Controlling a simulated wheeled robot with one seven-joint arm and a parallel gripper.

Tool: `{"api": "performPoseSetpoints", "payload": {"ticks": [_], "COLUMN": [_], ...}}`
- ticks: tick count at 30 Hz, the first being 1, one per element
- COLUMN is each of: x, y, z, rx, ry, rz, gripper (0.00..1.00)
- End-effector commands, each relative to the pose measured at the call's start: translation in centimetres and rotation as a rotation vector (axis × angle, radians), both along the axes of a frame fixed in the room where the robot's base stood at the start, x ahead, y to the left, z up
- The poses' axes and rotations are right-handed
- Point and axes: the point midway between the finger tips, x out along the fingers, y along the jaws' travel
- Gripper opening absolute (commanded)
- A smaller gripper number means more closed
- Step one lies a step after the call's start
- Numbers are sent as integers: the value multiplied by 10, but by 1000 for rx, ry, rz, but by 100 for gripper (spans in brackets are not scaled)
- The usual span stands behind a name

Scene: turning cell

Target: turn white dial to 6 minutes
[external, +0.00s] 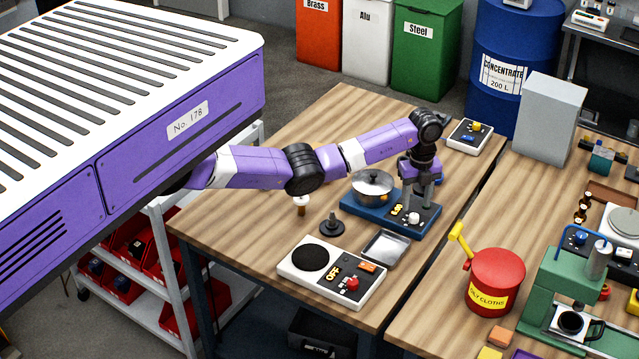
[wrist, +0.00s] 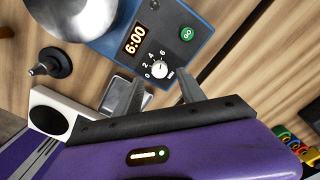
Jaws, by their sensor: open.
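The white dial (wrist: 159,69) is on the blue hot plate (wrist: 178,14), beside a scale marked 0, 2, 4 and 6. The lit display (wrist: 134,40) next to it reads 6:00. I cannot make out the dial's pointer. In the external view the dial (external: 414,218) is on the right part of the hot plate, just below my fingers. My gripper (external: 420,202) points down there. In the wrist view my gripper (wrist: 162,80) is open, its fingers apart on either side of the dial, with visible gaps.
A lidded metal pot (external: 372,188) stands on the hot plate. A green button (wrist: 186,34) is near the display. A metal tray (external: 384,249), a white single burner (external: 304,285) and a dark round-based part (external: 332,226) are nearby. A red can (external: 494,282) stands to the right.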

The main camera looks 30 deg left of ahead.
Motion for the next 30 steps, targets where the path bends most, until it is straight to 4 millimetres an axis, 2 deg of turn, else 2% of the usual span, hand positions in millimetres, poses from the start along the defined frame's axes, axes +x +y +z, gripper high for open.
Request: {"api": "performPoseSetpoints", "payload": {"ticks": [3,9,26,30], "x": [1,0,0,0], "y": [0,0,0,-9], "z": [17,32,33,28], "rx": [-1,-1,0,-41], "ry": [-3,-2,0,-17], "rz": [0,1,0,11], "gripper": [47,47,47,47]}}
